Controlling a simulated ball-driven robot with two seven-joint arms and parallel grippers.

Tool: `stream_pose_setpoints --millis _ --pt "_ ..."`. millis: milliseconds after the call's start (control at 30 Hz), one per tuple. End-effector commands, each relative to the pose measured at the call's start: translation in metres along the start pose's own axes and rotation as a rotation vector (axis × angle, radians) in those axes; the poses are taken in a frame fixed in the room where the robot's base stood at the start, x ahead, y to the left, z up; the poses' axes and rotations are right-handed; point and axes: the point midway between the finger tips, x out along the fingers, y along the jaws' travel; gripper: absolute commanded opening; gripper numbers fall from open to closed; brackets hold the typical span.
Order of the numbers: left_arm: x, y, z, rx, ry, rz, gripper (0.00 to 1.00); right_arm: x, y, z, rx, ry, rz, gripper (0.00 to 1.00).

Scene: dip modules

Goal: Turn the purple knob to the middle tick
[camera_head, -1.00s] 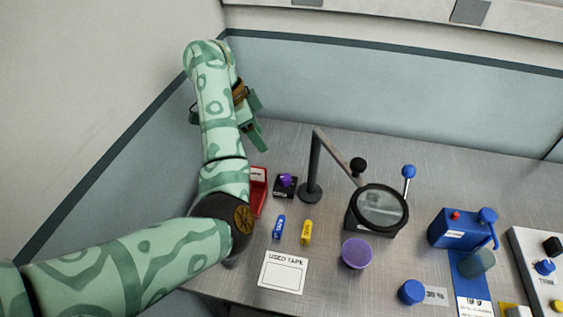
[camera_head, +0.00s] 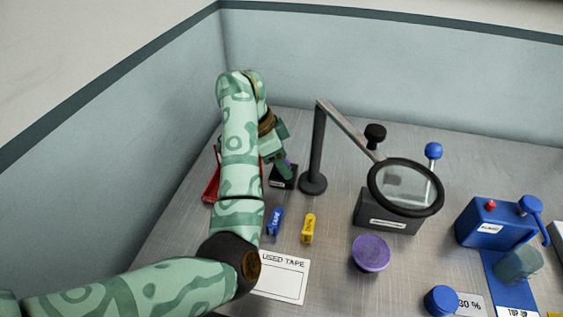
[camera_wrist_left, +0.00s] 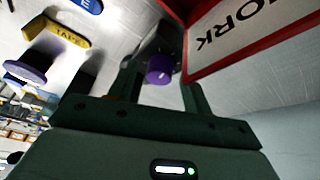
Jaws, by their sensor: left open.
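The purple knob (camera_head: 288,167) sits on a small dark box (camera_head: 283,182) at the back left of the table. In the head view my left gripper (camera_head: 279,160) partly covers it. In the left wrist view the knob (camera_wrist_left: 159,70) shows a small white mark and lies between the two open fingers of my left gripper (camera_wrist_left: 162,82). I cannot tell whether either finger touches it. The ticks are too small or hidden to make out. My right gripper is not in view.
A red-edged item (camera_head: 212,183) stands close to the left of the box; its label (camera_wrist_left: 225,30) shows in the left wrist view. A magnifier post (camera_head: 317,150) rises to the right. Blue (camera_head: 274,222) and yellow (camera_head: 308,228) tape pieces lie in front.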

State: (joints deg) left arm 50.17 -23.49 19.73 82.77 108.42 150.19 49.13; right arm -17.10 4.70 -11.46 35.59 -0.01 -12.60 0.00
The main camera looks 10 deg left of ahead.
Motion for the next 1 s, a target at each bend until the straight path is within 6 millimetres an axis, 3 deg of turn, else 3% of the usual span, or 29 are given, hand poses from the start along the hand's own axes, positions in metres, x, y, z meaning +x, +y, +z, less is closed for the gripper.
stream_pose_setpoints --millis 167,333,367,733,1000 --pt "-0.001 0.000 -0.001 0.001 0.000 0.000 0.50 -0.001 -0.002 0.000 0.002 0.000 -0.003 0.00" --pt "-0.001 0.000 0.000 0.001 0.000 0.000 0.08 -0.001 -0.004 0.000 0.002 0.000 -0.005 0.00" --pt "-0.001 0.000 0.000 0.001 0.000 0.000 0.05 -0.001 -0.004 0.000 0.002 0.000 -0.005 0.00" --pt "-0.002 0.000 -0.001 0.044 -0.003 0.017 0.05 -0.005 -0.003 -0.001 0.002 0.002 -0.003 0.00" --pt "-0.004 -0.001 -0.003 0.202 -0.010 0.083 0.05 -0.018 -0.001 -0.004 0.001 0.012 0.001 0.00"
